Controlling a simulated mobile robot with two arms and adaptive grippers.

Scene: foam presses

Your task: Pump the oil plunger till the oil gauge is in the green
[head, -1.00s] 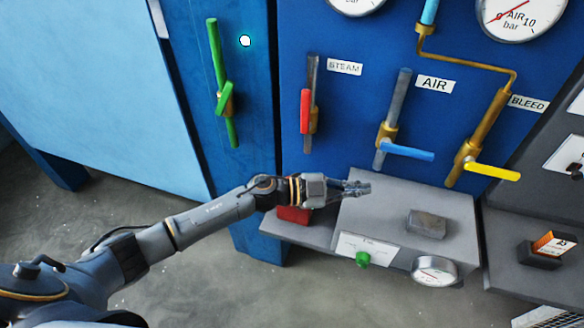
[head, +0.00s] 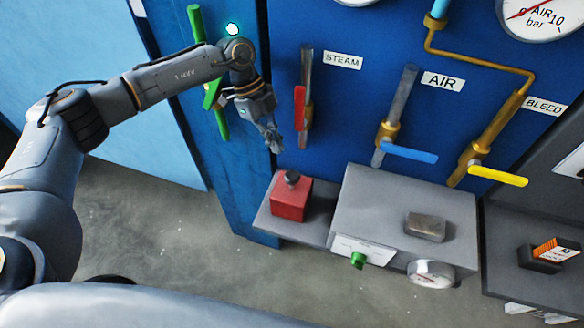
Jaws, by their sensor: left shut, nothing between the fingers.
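A grey box (head: 375,205) stands below the blue panel. A green knob (head: 358,260) sticks out of its front beside a white label (head: 365,248) too small to read. A round white gauge (head: 431,274) sits to the right of the knob on the same front; its needle and any green zone cannot be read. A red block (head: 290,200) with a dark round knob on top stands left of the box. I cannot tell which knob is the oil plunger. My left gripper (head: 275,143) is shut and empty, pointing down, above and left of the red block. My right gripper is out of view.
Steam, air and bleed valves with red (head: 299,108), blue (head: 410,153) and yellow (head: 498,176) handles stick out behind the box. A green-handled valve (head: 222,122) is partly behind my left arm. A grey block (head: 425,226) lies on the box.

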